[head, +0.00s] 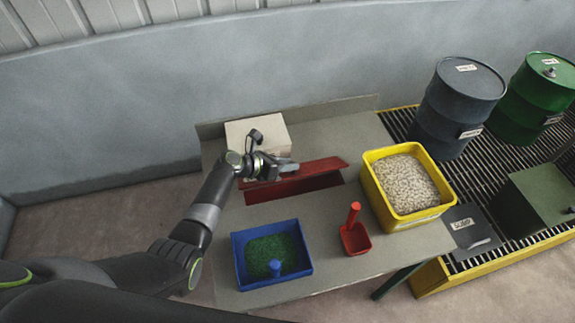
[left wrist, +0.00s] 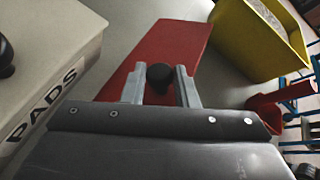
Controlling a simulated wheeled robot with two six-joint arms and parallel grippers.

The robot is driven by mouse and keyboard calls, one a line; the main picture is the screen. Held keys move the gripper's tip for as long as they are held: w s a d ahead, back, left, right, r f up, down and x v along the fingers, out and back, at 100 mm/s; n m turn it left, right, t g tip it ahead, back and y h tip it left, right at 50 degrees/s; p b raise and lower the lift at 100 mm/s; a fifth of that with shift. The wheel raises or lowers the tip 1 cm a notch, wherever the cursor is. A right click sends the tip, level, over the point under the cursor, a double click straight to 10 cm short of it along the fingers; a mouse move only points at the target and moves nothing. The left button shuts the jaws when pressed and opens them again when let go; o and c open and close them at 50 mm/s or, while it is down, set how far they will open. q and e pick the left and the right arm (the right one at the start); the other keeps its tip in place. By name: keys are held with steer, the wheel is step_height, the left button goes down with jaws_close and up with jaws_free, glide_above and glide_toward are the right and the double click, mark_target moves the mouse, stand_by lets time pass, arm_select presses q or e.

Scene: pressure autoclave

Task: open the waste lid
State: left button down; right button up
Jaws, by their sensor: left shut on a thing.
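The red waste lid (head: 318,169) stands raised and tilted at the back of the table, with the dark red waste opening (head: 292,188) showing in front of it. My left gripper (head: 290,168) is at the lid's left part. In the left wrist view its two fingers (left wrist: 160,85) are on either side of a black round knob (left wrist: 160,76) on the red lid (left wrist: 165,50), and it is shut on that knob. In the head view the gripper hides the knob. My right gripper is in neither view.
A white box (head: 262,131) marked PADS in the left wrist view stands close behind my left gripper. A yellow bin of pale pellets (head: 366,184), a red scoop (head: 355,238) and a blue tray with green granules (head: 238,270) are on the table. Drums (head: 455,105) stand at right.

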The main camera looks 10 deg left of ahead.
arm_select(q)
steer(key=shift+w+a+r, duration=0.1)
steer(key=shift+w+a, duration=0.05)
steer(key=shift+w, duration=0.05)
steer(key=c, duration=1.6)
jaws_free()
steer(key=o, duration=0.4)
steer(key=shift+w+f, duration=0.1)
steer(key=shift+f, duration=0.1)
steer(key=shift+o, duration=0.2)
steer(key=shift+s+a+r, duration=0.1)
steer(key=shift+s+r, duration=0.05)
steer(key=shift+s, duration=0.05)
steer(key=shift+s+a+r, duration=0.15)
steer(key=shift+s+a, duration=0.05)
steer(key=shift+a, duration=0.05)
steer(key=v, duration=1.6)
steer(key=shift+a, duration=0.15)
